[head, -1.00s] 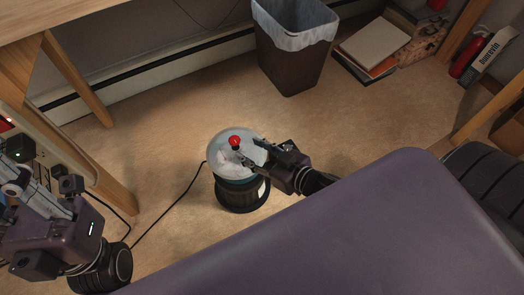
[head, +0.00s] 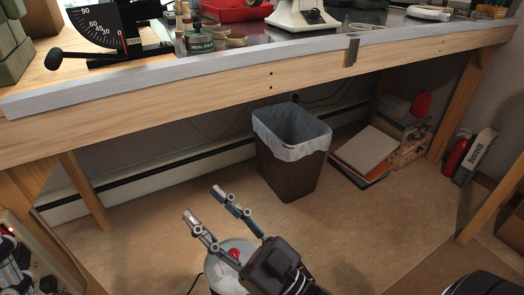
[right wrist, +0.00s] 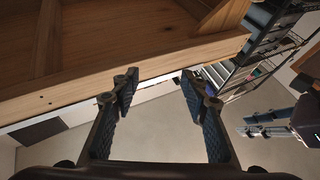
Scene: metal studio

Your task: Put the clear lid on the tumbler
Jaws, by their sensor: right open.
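The clear lid (head: 234,250), domed with a red knob (head: 234,254), shows at the bottom of the head view. The tumbler's body is below the frame and behind my gripper, so how the lid sits on it cannot be seen now. My right gripper (head: 204,203) is above the lid, its fingers spread and pointing up-left, with nothing between them. In the right wrist view its two fingers (right wrist: 158,88) are apart and empty.
A wooden workbench (head: 280,85) with a metal front edge crosses above the floor. Tools and a scale stand on it. A lined waste bin (head: 288,165) stands beneath, with books (head: 366,150) to its right. Carpet (head: 360,235) is clear in front.

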